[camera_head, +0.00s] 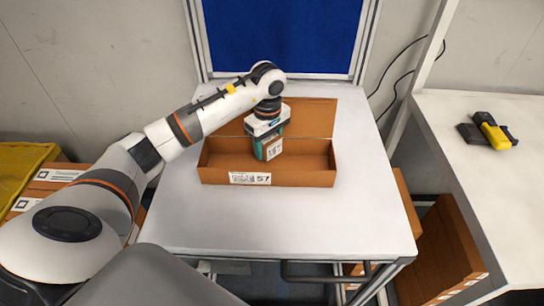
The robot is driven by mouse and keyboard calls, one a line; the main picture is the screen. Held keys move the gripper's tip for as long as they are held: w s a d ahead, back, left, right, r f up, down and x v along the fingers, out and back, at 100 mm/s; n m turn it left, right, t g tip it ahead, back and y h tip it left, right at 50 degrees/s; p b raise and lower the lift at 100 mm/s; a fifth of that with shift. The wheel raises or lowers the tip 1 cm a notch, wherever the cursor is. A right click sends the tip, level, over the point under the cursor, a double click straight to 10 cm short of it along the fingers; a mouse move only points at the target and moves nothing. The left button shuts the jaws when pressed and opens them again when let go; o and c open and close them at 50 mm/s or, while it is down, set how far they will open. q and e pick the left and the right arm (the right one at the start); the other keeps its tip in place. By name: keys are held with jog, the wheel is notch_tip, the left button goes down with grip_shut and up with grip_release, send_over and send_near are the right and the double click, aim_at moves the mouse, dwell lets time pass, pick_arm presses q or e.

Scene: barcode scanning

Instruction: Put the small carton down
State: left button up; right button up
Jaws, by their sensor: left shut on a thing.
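The gripper's fingers are mostly hidden behind the wrist and the carton. The carton is over or inside an open brown box (217,179) labelled 57 on the white table; whether it touches the box floor cannot be told. The box looks otherwise empty. My right gripper is not in view.
A yellow and black scanner (492,132) lies on the white side table (460,180) at right. Brown boxes (452,250) stand below it. A yellow bag (22,168) and more boxes are at left. The table (285,222) in front of the box is clear.

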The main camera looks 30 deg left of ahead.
pick_arm(q)
jog(key=shift+s+f, duration=0.2)
jog(key=shift+f, duration=0.3)
jog(key=shift+s+f, duration=0.2)
jog(key=shift+f, duration=0.25)
jog(key=shift+f+p, duration=0.3)
jog(key=f+p, duration=0.1)
jog(key=f, duration=0.2)
jog(key=shift+w+f, duration=0.15)
jog(key=shift+w, duration=0.05)
jog(key=shift+f, duration=0.25)
jog(key=o, duration=1.1)
jog(key=shift+c, duration=0.2)
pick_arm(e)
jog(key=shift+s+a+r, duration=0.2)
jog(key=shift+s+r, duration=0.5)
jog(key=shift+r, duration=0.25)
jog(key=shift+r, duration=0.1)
